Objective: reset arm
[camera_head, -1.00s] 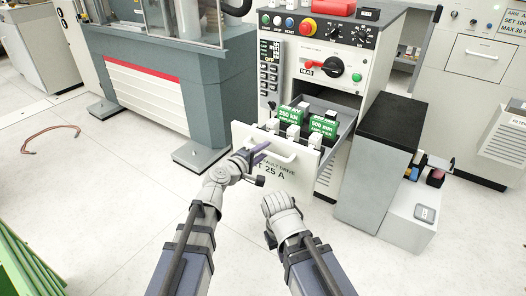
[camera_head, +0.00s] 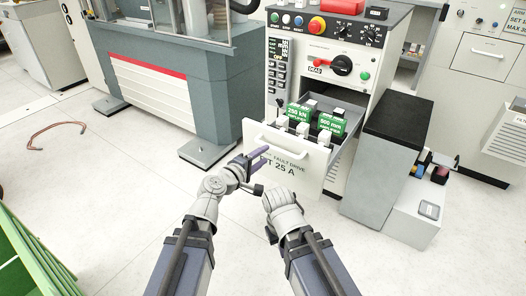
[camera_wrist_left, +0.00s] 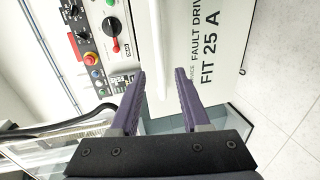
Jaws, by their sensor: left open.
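My left gripper (camera_head: 252,160) is open and empty, low in front of the pulled-out drawer. The drawer front (camera_head: 279,155) is white with a bar handle (camera_head: 281,145) and the text "FAULT DRIVE" and "FIT 25 A". In the left wrist view, the gripper's two purple fingers (camera_wrist_left: 158,100) are spread, with the drawer's white handle (camera_wrist_left: 162,50) seen beyond them and the drawer front (camera_wrist_left: 205,50) to the right. My right arm (camera_head: 285,212) comes in at the bottom centre; its gripper fingers cannot be made out.
The drawer holds green-labelled modules (camera_head: 299,113). Above it is a control panel with a red emergency knob (camera_head: 317,25) and a rotary switch (camera_head: 341,65). A black-topped cabinet (camera_head: 396,122) stands right of the drawer. A cable (camera_head: 45,133) lies on the left floor, which is otherwise mostly clear.

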